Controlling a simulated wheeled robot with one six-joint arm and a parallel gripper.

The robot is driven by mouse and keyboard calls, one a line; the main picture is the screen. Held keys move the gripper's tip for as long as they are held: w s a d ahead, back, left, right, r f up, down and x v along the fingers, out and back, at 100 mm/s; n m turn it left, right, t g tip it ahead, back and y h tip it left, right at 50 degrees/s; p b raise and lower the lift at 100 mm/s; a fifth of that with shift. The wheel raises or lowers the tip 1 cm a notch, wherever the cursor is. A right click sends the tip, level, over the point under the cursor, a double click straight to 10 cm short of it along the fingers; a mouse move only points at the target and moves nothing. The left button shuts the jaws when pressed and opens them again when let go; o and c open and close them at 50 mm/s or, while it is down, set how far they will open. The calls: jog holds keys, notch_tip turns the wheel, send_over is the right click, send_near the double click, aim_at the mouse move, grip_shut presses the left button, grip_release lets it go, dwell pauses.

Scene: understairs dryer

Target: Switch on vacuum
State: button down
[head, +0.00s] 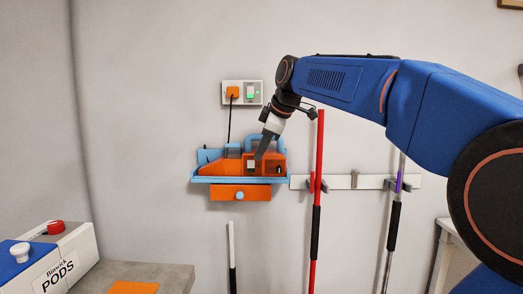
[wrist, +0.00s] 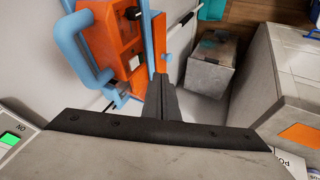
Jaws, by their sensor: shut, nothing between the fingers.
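An orange vacuum (head: 217,168) with a blue handle (head: 268,143) sits on a light blue wall shelf (head: 225,180). In the wrist view the vacuum (wrist: 105,42) is at the upper left, with its blue handle (wrist: 73,45) and small dark and pale parts on its orange face. In the head view a pale square (head: 250,164) shows on the vacuum beside my fingertips. My gripper (head: 259,157) is shut and empty, its tips in front of the vacuum's right part; I cannot tell whether they touch it. In the wrist view my gripper (wrist: 160,78) points towards the shelf side.
A wall socket (head: 242,103) above holds an orange plug (head: 232,91) with a cord, beside a green-lit switch (head: 251,91). An orange drawer (head: 224,193) hangs under the shelf. A red pole (head: 319,165) stands close right. A pod box (head: 65,262) is lower left.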

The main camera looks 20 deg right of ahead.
aim_at(254, 164)
jog(key=w+f, duration=0.6)
jog(key=shift+w+a+f, duration=0.1)
jog(key=shift+a, duration=0.2)
jog(key=shift+w+d, duration=0.2)
jog(key=shift+w, duration=0.45)
jog(key=shift+w+f, duration=0.2)
jog(key=shift+w, duration=0.05)
jog(key=shift+r, duration=0.2)
